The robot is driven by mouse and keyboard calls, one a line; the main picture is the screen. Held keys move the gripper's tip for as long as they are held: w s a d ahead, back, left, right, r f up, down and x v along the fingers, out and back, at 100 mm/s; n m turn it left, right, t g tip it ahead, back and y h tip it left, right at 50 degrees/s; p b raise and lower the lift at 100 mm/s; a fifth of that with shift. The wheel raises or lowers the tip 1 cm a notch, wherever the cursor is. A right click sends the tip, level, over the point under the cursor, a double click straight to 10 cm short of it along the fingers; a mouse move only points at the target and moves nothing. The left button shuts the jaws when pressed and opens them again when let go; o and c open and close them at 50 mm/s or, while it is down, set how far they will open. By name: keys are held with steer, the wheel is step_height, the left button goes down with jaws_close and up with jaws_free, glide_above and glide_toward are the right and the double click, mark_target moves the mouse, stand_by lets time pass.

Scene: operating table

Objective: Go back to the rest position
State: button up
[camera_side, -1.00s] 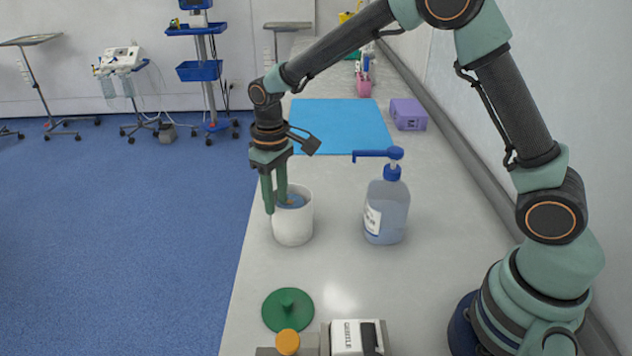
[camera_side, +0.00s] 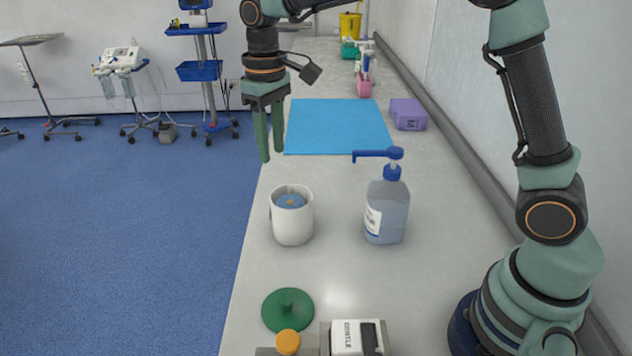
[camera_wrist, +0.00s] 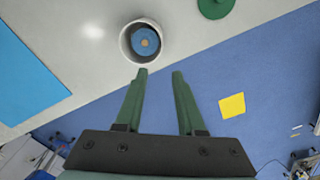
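My gripper (camera_side: 272,157) hangs pointing down in the side view, above and behind the white cup, clear of it. Its two green fingers are apart with nothing between them; the wrist view shows them apart and empty too (camera_wrist: 159,72). The white cup (camera_side: 293,228) stands upright on the pale table (camera_side: 335,280). A blue round thing (camera_side: 290,201) with a tan centre lies inside the cup. The cup also shows at the top of the wrist view (camera_wrist: 126,50), beyond the fingertips.
A bottle with a blue pump (camera_side: 386,215) stands right of the cup. A green lid (camera_side: 287,309) and a grey device with a white box (camera_side: 347,338) are at the near end. A blue mat (camera_side: 338,127) and purple box (camera_side: 408,114) lie farther back.

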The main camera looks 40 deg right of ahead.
stand_by(0.3)
steer(key=s+d+r+m+t, duration=0.1)
steer(key=s+d+t, duration=0.1)
steer(key=s+d, duration=0.3)
steer(key=s+d+r+m+t, duration=0.1)
steer(key=s+d+r+t, duration=0.1)
steer(key=s, duration=0.9)
steer(key=d+t, duration=0.1)
steer(key=d, duration=0.1)
steer(key=shift+s+d+m+t, duration=0.3)
steer(key=shift+d, duration=0.05)
